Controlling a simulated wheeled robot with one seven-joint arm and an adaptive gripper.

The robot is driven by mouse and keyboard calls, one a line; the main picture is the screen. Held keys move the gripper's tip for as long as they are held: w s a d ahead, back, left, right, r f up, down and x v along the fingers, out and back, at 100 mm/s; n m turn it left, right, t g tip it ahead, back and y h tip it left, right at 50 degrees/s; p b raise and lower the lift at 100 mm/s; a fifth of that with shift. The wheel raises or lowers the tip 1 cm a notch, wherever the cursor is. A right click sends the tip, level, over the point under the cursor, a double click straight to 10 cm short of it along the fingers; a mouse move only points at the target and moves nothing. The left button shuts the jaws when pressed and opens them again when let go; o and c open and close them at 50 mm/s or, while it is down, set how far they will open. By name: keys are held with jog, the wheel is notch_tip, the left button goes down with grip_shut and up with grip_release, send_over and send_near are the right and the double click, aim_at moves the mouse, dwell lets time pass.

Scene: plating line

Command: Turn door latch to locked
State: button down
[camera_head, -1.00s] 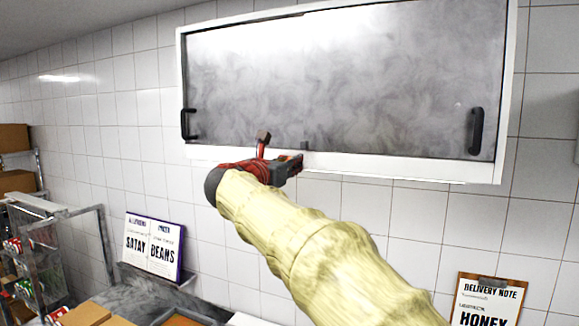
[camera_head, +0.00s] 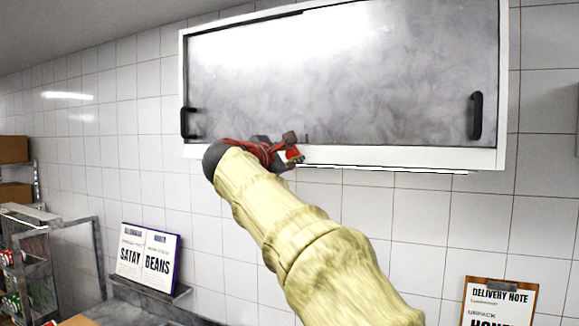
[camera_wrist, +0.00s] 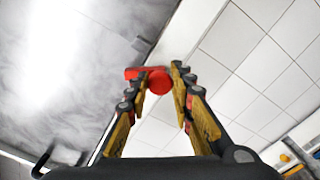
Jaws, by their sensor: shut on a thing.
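The wall cabinet has a grey, smoky-looking door panel (camera_head: 350,70) in a white frame (camera_head: 400,157). A small red latch (camera_wrist: 157,79) sits at the lower edge of the cabinet. My gripper (camera_wrist: 160,84) is shut on the latch, with one finger on each side of it. In the head view, my gripper (camera_head: 283,152) is at the lower frame, left of its middle, and a bit of red shows by the fingers. The fingers and wrist hide most of the latch there, so its exact angle cannot be told.
Black handles stand at the panel's left (camera_head: 188,123) and right (camera_head: 476,116). Below are a sign reading Satay and Beans (camera_head: 147,258) on a ledge, a delivery-note clipboard (camera_head: 497,300) and a metal rack (camera_head: 25,255) at left. The tiled wall below the cabinet is mostly clear.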

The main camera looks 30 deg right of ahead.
jog(key=m+b, duration=0.2)
jog(key=m, duration=0.1)
jog(key=shift+f+m, duration=0.25)
jog(key=shift+m, duration=0.05)
jog(key=shift+m+b, duration=1.2)
jog(key=shift+m, duration=0.3)
jog(key=c, duration=1.5)
grip_release()
jog(key=shift+r, duration=0.1)
jog(key=shift+c, duration=0.2)
jog(key=v, duration=1.2)
